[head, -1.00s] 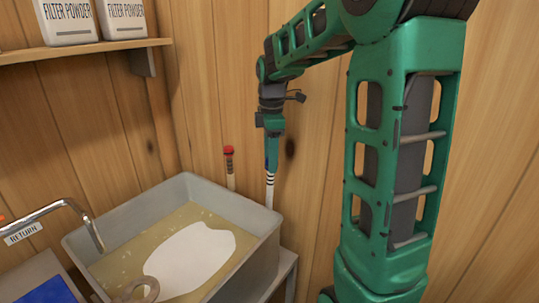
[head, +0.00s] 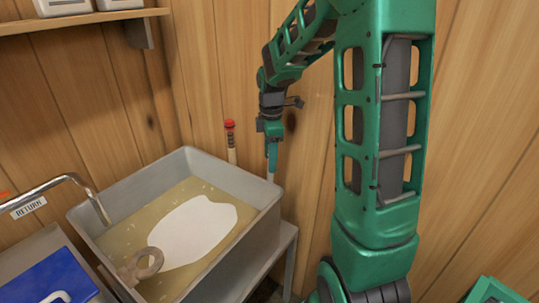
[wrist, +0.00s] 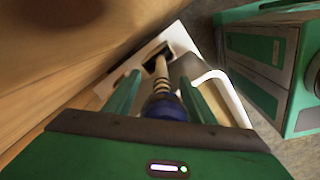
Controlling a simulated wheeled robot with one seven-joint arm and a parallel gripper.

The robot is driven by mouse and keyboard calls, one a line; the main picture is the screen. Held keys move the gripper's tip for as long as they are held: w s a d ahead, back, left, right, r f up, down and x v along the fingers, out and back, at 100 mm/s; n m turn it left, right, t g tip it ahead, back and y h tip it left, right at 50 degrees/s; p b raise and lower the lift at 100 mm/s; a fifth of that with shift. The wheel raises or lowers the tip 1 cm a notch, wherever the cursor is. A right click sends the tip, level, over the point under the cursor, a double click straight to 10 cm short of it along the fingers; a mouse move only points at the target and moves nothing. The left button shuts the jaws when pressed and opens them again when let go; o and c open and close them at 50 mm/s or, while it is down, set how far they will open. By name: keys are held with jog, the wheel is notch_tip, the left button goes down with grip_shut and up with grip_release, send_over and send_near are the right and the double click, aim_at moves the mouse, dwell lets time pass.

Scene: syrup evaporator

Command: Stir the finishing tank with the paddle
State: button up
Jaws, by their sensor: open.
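The finishing tank (head: 228,168) is a grey open box holding amber liquid with a white patch (head: 195,229) in it. A pale wooden ring-ended piece (head: 148,262) lies at its near left side; I cannot tell if it joins the white patch. My gripper (head: 271,152) is open, pointing down at the tank's far right corner. In the wrist view, my gripper (wrist: 162,100) has its fingers on either side of a stick (wrist: 161,78) with a blue top and a striped pale shaft. Its lower end is hidden in the head view.
A red-topped stick (head: 231,140) stands behind the tank by the wooden wall. A return pipe (head: 60,182) bends over the tank's left side. A blue object (head: 50,280) lies at lower left. A shelf (head: 85,20) holds white containers above.

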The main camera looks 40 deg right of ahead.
jog(key=c, duration=1.2)
jog(key=shift+r, duration=9.55)
